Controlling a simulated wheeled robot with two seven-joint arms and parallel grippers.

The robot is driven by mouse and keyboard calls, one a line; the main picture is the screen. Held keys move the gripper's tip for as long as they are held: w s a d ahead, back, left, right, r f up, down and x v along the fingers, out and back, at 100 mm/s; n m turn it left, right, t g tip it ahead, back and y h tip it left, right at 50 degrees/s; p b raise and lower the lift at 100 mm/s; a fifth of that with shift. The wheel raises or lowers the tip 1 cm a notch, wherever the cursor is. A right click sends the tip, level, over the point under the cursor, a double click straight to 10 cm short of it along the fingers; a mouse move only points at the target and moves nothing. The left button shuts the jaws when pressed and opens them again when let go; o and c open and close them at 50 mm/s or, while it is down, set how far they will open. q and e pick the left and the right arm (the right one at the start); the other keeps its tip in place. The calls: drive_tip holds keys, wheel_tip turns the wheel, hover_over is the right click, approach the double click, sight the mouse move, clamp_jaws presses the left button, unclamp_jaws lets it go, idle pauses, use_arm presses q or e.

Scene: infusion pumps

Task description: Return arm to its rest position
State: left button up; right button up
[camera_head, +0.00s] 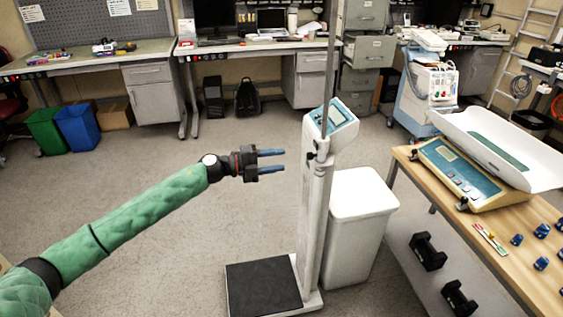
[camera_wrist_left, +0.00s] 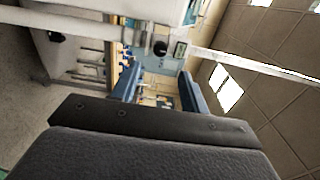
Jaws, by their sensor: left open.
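My left arm (camera_head: 140,213), in a green sleeve, reaches in from the left in the head view. My left gripper (camera_head: 272,162) is open and empty, with its blue fingers apart and pointing right. It is held in the air just left of the column of a white standing scale (camera_head: 315,200). In the left wrist view the two blue fingers of my left gripper (camera_wrist_left: 160,92) stand apart with nothing between them. My right gripper and right arm are not in view.
A white bin (camera_head: 357,215) stands right of the scale column. A wooden table (camera_head: 420,185) at the right bears a baby scale (camera_head: 460,172) and several blue items. Black dumbbells (camera_head: 428,251) are below. Open floor (camera_head: 180,265) lies left of the scale.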

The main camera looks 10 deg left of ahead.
use_arm(q)
drive_tip(key=w+a+r+n+t+y, duration=0.4)
drive_tip(key=w+n+t, duration=0.3)
drive_tip(key=t, duration=0.2)
drive_tip(key=s+a+r+n+t+y, duration=0.1)
drive_tip(key=a+r+n+t+y, duration=0.45)
drive_tip(key=r+n+y, duration=0.5)
drive_tip(key=s+d+f+n+g, duration=0.1)
drive_tip(key=s+f+n+g, duration=0.3)
drive_tip(key=s+f, duration=1)
drive_tip(key=s+d+f+n+g, duration=0.2)
drive_tip(key=s+f+n+g, duration=0.2)
drive_tip(key=s+f+g, duration=0.4)
drive_tip(key=s+d+f+n+g, duration=0.1)
drive_tip(key=s+f+n+g, duration=0.4)
drive_tip(key=s+f, duration=1.7)
drive_tip(key=s+g+y, duration=0.1)
drive_tip(key=s, duration=1.1)
drive_tip(key=shift+s+d, duration=0.3)
drive_tip(key=shift+d, duration=0.1)
